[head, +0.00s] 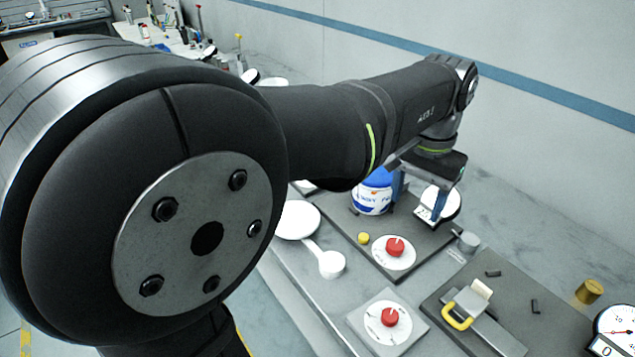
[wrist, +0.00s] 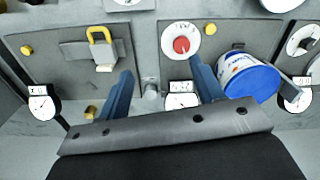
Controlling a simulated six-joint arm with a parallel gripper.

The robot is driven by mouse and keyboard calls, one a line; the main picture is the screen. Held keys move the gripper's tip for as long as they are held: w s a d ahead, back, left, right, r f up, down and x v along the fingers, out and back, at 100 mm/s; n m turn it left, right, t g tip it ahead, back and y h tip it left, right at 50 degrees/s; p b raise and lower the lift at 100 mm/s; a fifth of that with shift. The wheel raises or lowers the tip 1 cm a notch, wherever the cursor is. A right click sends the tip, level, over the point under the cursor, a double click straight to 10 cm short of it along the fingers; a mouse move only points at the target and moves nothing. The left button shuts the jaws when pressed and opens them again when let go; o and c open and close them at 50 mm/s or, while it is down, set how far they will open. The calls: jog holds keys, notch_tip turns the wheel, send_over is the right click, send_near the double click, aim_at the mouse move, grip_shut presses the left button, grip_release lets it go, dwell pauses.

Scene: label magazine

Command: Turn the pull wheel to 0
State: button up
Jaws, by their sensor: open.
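Two red-knobbed white dials show; their lettering is too small for me to read, so I cannot tell which is the pull wheel. One red knob (head: 395,247) sits on the dark board beside the tub, and it also shows in the wrist view (wrist: 181,45). The other red knob (head: 388,318) is on a separate grey plate nearer the front. My gripper (head: 420,200) is open and empty above the back of the dark board. In the wrist view my gripper (wrist: 160,68) has its blue fingers wide apart, with the first knob beyond the right fingertip, apart from it.
A blue-lidded tub (wrist: 250,82) stands close beside the right finger. A yellow-handled slide (head: 465,310) is on the neighbouring board. A gauge (head: 620,330) and a brass cylinder (head: 590,291) are at the right. A yellow knob (head: 363,238) is left of the first dial.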

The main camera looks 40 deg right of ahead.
aim_at(396, 244)
jog(key=w+d+f+m, duration=0.3)
jog(key=w+d+m, duration=0.1)
jog(key=w+d, duration=0.1)
notch_tip(396, 244, down, 17)
jog(key=shift+w+a+r, duration=0.1)
jog(key=shift+r, duration=0.1)
dwell(0.3)
jog(key=c, duration=1)
